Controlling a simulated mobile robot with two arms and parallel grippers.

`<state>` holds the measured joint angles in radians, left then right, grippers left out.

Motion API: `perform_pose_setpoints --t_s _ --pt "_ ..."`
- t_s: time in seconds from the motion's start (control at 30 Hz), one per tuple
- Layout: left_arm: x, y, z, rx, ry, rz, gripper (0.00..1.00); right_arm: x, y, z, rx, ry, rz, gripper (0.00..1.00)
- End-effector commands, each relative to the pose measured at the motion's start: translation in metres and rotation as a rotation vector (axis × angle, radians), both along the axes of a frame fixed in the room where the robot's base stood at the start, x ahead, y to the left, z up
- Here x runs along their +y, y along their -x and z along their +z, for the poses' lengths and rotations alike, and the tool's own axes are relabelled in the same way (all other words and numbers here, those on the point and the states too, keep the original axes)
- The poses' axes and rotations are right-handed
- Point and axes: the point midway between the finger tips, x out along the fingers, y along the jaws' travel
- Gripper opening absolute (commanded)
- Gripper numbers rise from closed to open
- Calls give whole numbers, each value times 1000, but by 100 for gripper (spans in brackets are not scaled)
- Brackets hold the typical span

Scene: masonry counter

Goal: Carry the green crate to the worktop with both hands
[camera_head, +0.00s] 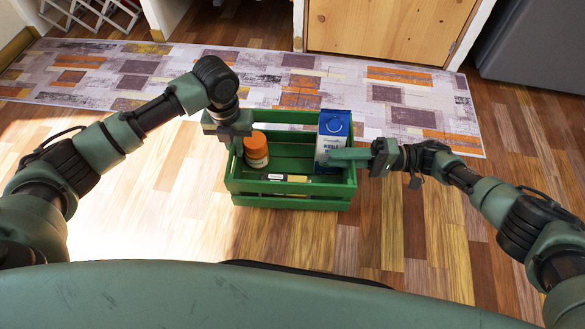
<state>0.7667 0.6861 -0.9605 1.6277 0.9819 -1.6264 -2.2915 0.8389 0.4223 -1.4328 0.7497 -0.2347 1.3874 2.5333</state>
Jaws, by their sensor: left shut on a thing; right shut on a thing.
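The green crate (290,201) has slatted walls and is held in front of me in the head view, roughly level. My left gripper (236,138) is shut on the crate's left end. My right gripper (362,160) is shut on its right end. Inside the crate stand an orange bottle with a white label (256,150) at the left and a blue and white milk carton (332,135) at the right. A flat dark item (282,187) lies along the crate's near side. The gripped spots are partly hidden by the grippers.
A patterned rug (120,75) lies on the wooden floor (180,170) beyond the crate. A wooden cabinet door (385,28), a white rack (90,12) and a grey appliance (540,45) stand at the back. The floor around the crate is clear. No worktop surface shows.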

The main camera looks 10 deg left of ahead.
Motion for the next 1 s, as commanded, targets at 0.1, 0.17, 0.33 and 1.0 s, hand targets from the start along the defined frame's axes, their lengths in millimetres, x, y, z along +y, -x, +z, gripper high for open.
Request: perform_pose_setpoints --t_s 0.1,0.17,0.33,1.0 --pt "0 -2 8 -6 2 1 0 -1 -2 9 -2 -5 -4 0" --pt "0 -2 8 -6 2 1 0 -1 -2 9 -2 -5 -4 0" --pt "0 -2 7 -6 1 1 0 -1 -2 8 -2 -5 -4 0" --pt "0 -2 32 -7 1 1 0 -1 -2 33 -3 -7 -3 0"
